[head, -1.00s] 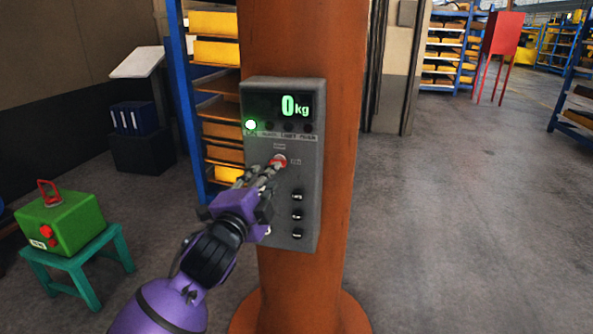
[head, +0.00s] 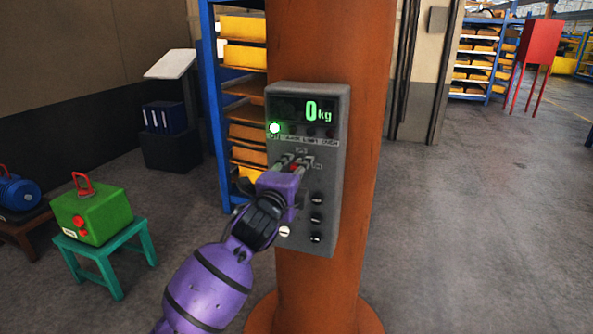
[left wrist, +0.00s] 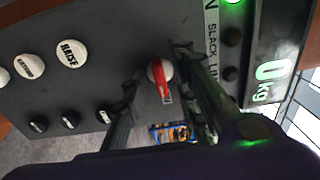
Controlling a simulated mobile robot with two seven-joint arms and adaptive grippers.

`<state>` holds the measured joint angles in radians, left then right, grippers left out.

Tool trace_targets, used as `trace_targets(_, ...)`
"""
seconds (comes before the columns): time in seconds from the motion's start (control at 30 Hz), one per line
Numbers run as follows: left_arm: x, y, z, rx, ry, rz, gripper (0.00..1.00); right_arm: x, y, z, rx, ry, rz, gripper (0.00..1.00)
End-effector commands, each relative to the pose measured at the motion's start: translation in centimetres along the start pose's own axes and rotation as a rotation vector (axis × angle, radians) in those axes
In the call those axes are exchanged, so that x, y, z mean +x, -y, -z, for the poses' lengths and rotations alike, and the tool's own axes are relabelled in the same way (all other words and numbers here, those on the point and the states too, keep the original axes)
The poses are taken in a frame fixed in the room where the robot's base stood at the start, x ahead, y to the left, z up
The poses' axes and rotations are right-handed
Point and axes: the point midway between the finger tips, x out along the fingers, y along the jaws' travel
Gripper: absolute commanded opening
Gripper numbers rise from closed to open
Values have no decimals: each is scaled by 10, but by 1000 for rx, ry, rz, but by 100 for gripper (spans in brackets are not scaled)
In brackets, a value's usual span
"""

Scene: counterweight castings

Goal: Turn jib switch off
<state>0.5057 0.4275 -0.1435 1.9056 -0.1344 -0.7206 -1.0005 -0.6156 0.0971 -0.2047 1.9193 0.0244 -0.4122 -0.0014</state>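The jib switch (left wrist: 159,71) is a red-handled rotary knob on a pale round base, on a grey control box (head: 279,218) fixed to an orange column. My left gripper (head: 296,160) is in front of the knob and partly hides it in the head view. In the left wrist view its two fingers (left wrist: 155,75) stand on either side of the knob, with gaps visible, so it is open and not closed on it. Small labels sit above and right of the knob. The display (head: 313,111) reads 0 kg and a green lamp (head: 274,128) is lit. My right gripper is out of view.
Black buttons (head: 317,199) line the box below the knob; pale buttons, one marked RAISE (left wrist: 71,53), show in the wrist view. Shelves (head: 213,110) stand behind the column.

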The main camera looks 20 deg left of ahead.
Motion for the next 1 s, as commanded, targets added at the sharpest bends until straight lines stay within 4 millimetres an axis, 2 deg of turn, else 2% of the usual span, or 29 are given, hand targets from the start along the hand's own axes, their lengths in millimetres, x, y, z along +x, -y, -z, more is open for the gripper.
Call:
trace_targets(0.2, 1, -1, 0, 0, 0, 0, 27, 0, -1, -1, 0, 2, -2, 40)
trace_targets(0.43, 0, -1, 0, 0, 0, -1, 0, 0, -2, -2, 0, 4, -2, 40)
trace_targets(0.77, 0, -1, 0, -14, 0, -1, 0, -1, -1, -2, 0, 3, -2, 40)
trace_targets(1.0, 0, -1, 0, -107, 1, -1, 0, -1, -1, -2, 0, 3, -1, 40)
